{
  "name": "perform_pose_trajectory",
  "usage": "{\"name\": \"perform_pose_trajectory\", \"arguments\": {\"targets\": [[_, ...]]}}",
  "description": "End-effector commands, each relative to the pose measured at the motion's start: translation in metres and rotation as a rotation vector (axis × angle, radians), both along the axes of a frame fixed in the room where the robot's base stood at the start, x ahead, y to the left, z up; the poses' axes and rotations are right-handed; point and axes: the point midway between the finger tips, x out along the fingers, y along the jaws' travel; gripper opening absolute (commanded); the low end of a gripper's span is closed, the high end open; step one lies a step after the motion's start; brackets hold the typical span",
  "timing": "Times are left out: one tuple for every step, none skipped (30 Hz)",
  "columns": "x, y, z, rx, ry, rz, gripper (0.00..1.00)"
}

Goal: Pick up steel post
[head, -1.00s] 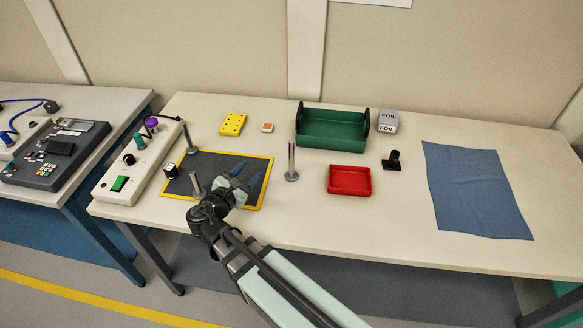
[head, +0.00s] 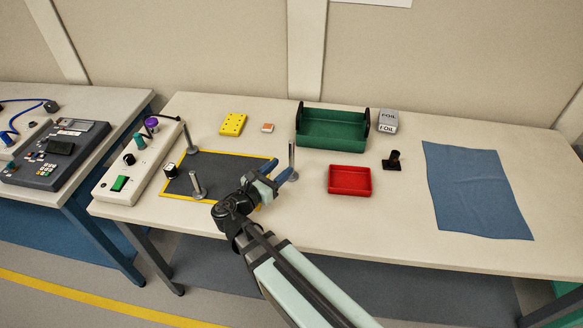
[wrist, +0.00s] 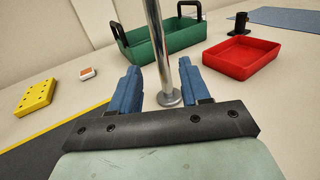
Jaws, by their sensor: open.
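A tall steel post (head: 292,157) with a round base stands upright on the bench, just right of the dark mat. My gripper (head: 280,172) is open close to it, with its blue fingers pointing at the post. In the wrist view the steel post (wrist: 158,50) rises between and beyond the two blue fingertips of my gripper (wrist: 160,82), and its base (wrist: 170,98) sits nearer the right finger. I cannot tell whether either finger touches it. Two other steel posts stand on the mat, one at its back left (head: 189,138) and one at its front (head: 197,186).
A yellow-edged dark mat (head: 225,170) lies left of the post. A green tray (head: 332,130) is behind, a red tray (head: 349,181) and a black holder (head: 393,161) to the right. A yellow plate (head: 233,124) lies at the back. A blue cloth (head: 475,190) covers the right side.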

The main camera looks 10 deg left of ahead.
Motion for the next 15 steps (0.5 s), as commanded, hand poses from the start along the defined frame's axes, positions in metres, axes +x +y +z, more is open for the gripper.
{"name": "perform_pose_trajectory", "arguments": {"targets": [[0.004,-0.002,0.000,0.000,0.000,-0.002,0.46],[0.005,-0.003,0.000,0.000,0.000,-0.001,0.46],[0.006,-0.003,0.000,0.000,0.000,0.000,0.46],[0.007,-0.004,0.000,0.000,0.000,0.000,0.46],[0.007,-0.004,0.000,0.000,0.000,0.001,0.46],[0.008,-0.004,0.000,0.000,0.000,0.001,0.46],[0.008,-0.005,0.000,0.000,0.000,0.001,0.46],[0.009,-0.005,0.000,0.000,0.000,0.001,0.46],[0.010,-0.006,0.000,0.000,0.000,0.001,0.46],[0.012,-0.007,0.000,0.000,0.000,0.000,0.46],[0.014,-0.008,0.000,0.000,0.000,0.000,0.46],[0.017,-0.010,0.000,0.000,-0.001,-0.001,0.46],[0.019,-0.012,0.001,0.000,-0.001,-0.002,0.46],[0.022,-0.014,0.001,0.000,-0.001,-0.002,0.46],[0.026,-0.016,0.001,0.000,-0.001,-0.001,0.46]]}}
